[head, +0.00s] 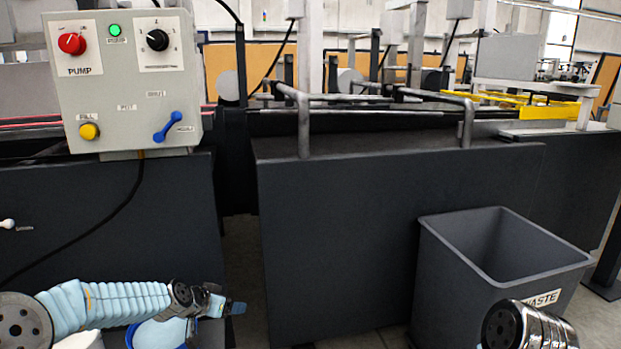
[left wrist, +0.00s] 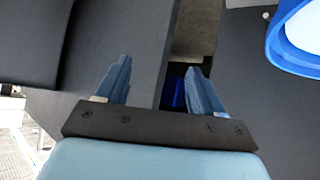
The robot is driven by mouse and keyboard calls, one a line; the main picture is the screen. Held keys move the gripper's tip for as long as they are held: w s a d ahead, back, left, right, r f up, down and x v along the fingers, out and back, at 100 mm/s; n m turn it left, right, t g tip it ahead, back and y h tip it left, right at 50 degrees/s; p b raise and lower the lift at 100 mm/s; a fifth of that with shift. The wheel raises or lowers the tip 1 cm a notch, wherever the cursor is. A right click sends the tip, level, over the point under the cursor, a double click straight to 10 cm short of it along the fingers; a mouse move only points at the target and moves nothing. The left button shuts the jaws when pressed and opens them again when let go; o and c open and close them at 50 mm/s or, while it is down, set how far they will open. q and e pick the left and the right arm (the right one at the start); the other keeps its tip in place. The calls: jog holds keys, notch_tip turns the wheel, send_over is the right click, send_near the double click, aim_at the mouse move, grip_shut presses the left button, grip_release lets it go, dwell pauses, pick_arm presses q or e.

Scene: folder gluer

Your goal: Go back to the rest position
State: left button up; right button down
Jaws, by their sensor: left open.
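My left gripper (head: 236,308) is low at the left of the head view, in front of the dark machine panels and touching nothing that I can see. In the left wrist view its two blue fingers (left wrist: 158,85) stand apart with nothing between them. My right arm shows only as a dark and shiny link at the lower right of the head view. The right gripper is out of the picture.
A grey control box (head: 125,100) with a red knob, black knob and blue handle hangs at the left. A dark waste bin (head: 440,265) stands at the right. Dark machine panels (head: 350,240) with metal rails (head: 303,120) fill the middle. A blue-rimmed container (left wrist: 285,60) shows in the left wrist view.

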pick_arm(q)
jog(key=s+d+f+n+g+p, duration=0.1)
jog(key=s+d+f, duration=0.4)
jog(key=s+f, duration=0.5)
jog(key=s+d+f+n+g+p, duration=0.1)
jog(key=s+d+f+n+g, duration=0.2)
jog(key=s+f, duration=0.7)
jog(key=s+d+g, duration=0.1)
jog(key=s+g, duration=0.1)
jog(key=s, duration=0.4)
jog(key=shift+s+d+f+n+p, duration=0.25)
jog(key=shift+d+f+n+p, duration=0.05)
jog(key=shift+d+f, duration=0.1)
jog(key=shift+n+g, duration=0.7)
jog(key=shift+g, duration=0.2)
jog(key=s, duration=0.3)
jog(key=s+f, duration=0.1)
jog(key=s, duration=0.5)
jog(key=shift+s+d+f, duration=0.15)
jog(key=shift+s+f, duration=0.1)
jog(key=shift+f, duration=0.05)
jog(key=shift+c, duration=0.3)
